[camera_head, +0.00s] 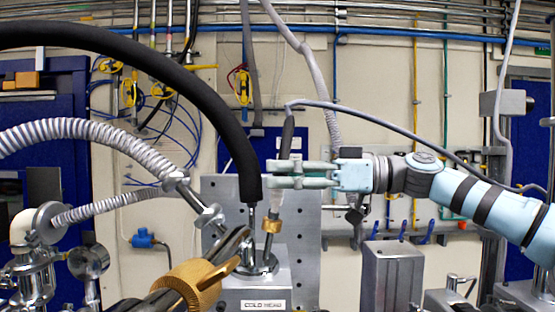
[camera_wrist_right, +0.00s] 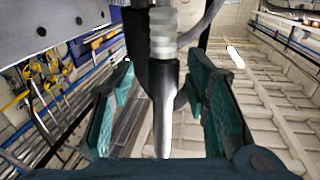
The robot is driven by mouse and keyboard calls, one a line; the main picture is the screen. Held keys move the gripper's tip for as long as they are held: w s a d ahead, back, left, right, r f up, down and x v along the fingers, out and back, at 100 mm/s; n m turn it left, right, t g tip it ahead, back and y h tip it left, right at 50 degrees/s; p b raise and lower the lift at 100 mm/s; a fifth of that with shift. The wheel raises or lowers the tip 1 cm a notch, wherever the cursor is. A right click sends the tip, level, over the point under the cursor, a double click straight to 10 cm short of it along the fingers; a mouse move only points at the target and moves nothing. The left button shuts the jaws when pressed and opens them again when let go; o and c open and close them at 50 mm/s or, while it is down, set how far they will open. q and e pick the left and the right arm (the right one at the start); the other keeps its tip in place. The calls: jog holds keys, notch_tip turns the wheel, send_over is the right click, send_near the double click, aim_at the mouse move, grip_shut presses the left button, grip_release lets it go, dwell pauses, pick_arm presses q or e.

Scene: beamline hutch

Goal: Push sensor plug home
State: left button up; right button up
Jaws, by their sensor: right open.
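The sensor plug shows in the head view as a pale body (camera_head: 274,203) below a dark cable boot (camera_head: 288,133). A brass ring (camera_head: 271,226) sits beneath it, above the metal top of the box labelled "COLD HEAD" (camera_head: 262,289). The plug leans slightly. My right gripper (camera_head: 280,175) reaches in from the right at the plug's upper part, and its fingers hide some of it. In the right wrist view the pale ribbed plug (camera_wrist_right: 163,40) stands between the open green fingers (camera_wrist_right: 162,95), with gaps on both sides. How far the plug is seated cannot be told.
A thick black hose (camera_head: 215,105) comes down just left of the plug. A grey perforated plate (camera_head: 304,225) stands behind. A grey block (camera_head: 392,280) stands at right.

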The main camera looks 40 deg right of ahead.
jog(key=shift+w+a+r, duration=0.1)
jog(key=shift+w+a, duration=0.25)
jog(key=shift+a, duration=0.05)
jog(key=shift+s, duration=0.1)
jog(key=shift+c, duration=0.3)
jog(key=c, duration=0.9)
jog(key=shift+a+f, duration=0.1)
jog(key=shift+f, duration=0.6)
jog(key=shift+c, duration=0.2)
jog(key=o, duration=1)
